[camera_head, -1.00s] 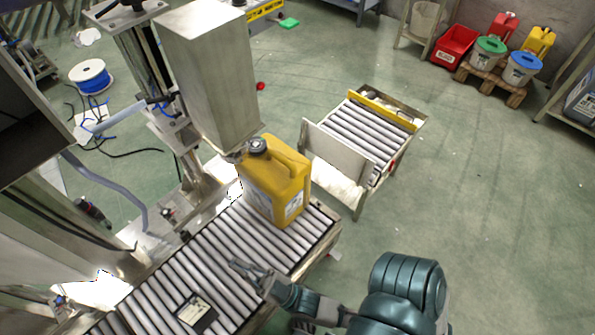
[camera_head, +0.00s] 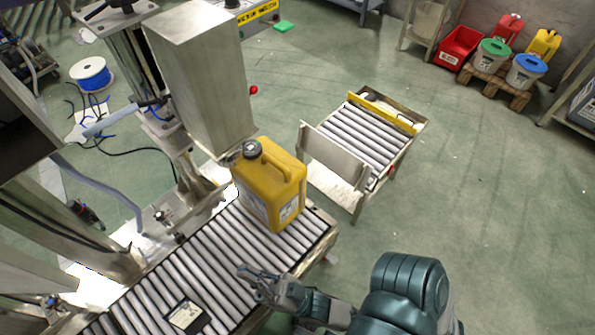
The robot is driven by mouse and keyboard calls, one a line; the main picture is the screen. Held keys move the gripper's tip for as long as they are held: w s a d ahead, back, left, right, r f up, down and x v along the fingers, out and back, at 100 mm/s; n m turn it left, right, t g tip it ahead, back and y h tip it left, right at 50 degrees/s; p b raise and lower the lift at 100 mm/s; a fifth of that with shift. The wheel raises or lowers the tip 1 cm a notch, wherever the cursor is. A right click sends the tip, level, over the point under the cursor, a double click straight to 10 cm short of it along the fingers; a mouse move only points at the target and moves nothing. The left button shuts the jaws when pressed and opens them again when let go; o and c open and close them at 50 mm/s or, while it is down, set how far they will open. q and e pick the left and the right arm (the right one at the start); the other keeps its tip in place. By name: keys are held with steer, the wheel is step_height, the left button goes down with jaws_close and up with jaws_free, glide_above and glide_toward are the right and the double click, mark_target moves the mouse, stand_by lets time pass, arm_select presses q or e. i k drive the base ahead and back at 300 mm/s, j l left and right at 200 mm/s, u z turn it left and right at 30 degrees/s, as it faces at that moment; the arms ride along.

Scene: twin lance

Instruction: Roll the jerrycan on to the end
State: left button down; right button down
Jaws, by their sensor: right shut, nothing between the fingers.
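The yellow jerrycan (camera_head: 273,187) stands upright on the near roller conveyor (camera_head: 190,268), close to its far right end. It has a dark cap and a white label low on its front. My right gripper (camera_head: 243,272) is over the rollers in front of the jerrycan, nearer to me and apart from it. It is shut and empty. My left gripper is not in view.
Beyond a gap stands a second roller section (camera_head: 365,135) with an upright metal plate (camera_head: 333,160) and a yellow end bar. A steel column (camera_head: 205,80) rises behind the jerrycan. A dark labelled plate (camera_head: 187,316) lies on the near rollers.

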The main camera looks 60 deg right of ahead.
mark_target(273, 186)
steer(key=k+l, duration=0.1)
steer(key=l, duration=0.35)
steer(key=k+l, duration=0.1)
steer(key=l, duration=0.35)
steer(key=k+l, duration=0.1)
steer(key=l, duration=0.4)
steer(key=k+l, duration=0.1)
steer(key=l, duration=0.35)
steer(key=k+l+u, duration=0.1)
steer(key=l, duration=0.35)
